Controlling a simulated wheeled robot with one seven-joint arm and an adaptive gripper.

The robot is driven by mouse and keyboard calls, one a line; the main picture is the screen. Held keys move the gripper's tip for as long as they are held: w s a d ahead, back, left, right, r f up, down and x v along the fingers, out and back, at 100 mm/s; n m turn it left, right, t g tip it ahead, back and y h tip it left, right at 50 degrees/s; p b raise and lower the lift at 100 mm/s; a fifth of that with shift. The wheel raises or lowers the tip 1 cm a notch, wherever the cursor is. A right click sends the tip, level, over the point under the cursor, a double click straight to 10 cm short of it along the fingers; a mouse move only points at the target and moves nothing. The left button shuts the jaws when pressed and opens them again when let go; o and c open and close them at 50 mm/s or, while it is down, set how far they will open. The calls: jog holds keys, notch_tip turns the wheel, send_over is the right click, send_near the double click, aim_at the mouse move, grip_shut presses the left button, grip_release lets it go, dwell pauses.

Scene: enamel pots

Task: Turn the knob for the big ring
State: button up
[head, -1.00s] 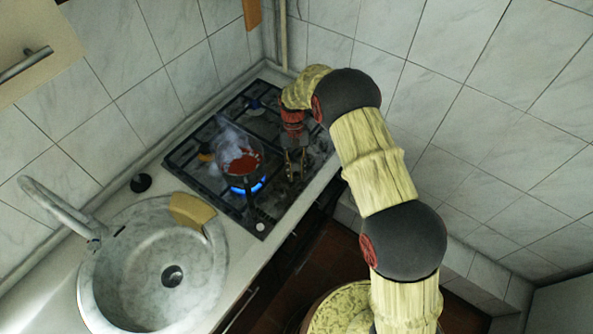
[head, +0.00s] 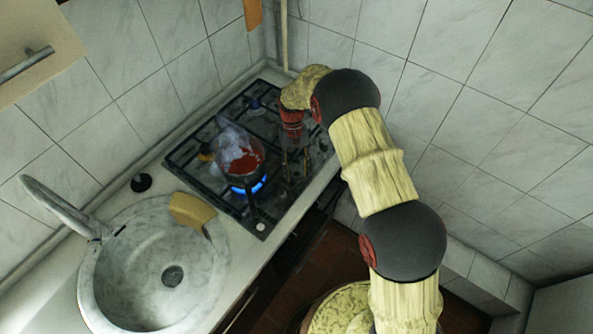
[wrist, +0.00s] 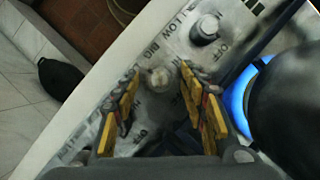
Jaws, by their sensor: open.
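A small pale knob (wrist: 158,77) on the hob's front panel shows between my gripper's fingers in the wrist view. The printed word BIG is close beside it. My gripper (wrist: 160,90) is open, with a yellow-padded finger on either side of this knob; I cannot tell whether they touch it. A second knob (wrist: 205,30) stands farther up the panel, near the labels LOW and OFF. In the head view my gripper (head: 294,160) points down over the right front of the hob (head: 180,160). The knob between the fingers is not clear there.
A steaming pot (head: 240,152) with red contents stands left of my gripper over a lit blue flame (head: 246,187). The flame (wrist: 238,95) and dark pot (wrist: 290,105) are close right of my fingers in the wrist view. A sink (head: 115,295) is at left.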

jog(key=shift+r, duration=0.1)
jog(key=v, duration=1.1)
jog(key=shift+w+r, duration=0.25)
jog(key=shift+r, duration=0.1)
jog(key=s+d+r+t+b, duration=0.2)
jog(key=s+d+r, duration=0.3)
jog(key=s, duration=0.6)
jog(key=s+d+r+m+t+b, duration=0.1)
jog(key=s+d+r+t+b, duration=0.2)
jog(key=s+d+r, duration=0.3)
jog(key=s+d+r+t+b, duration=0.2)
jog(key=s+d+r+t, duration=0.3)
jog(key=s, duration=1.1)
jog(key=shift+d+r+y, duration=0.3)
jog(key=shift+d+r, duration=0.3)
jog(key=shift+r, duration=0.95)
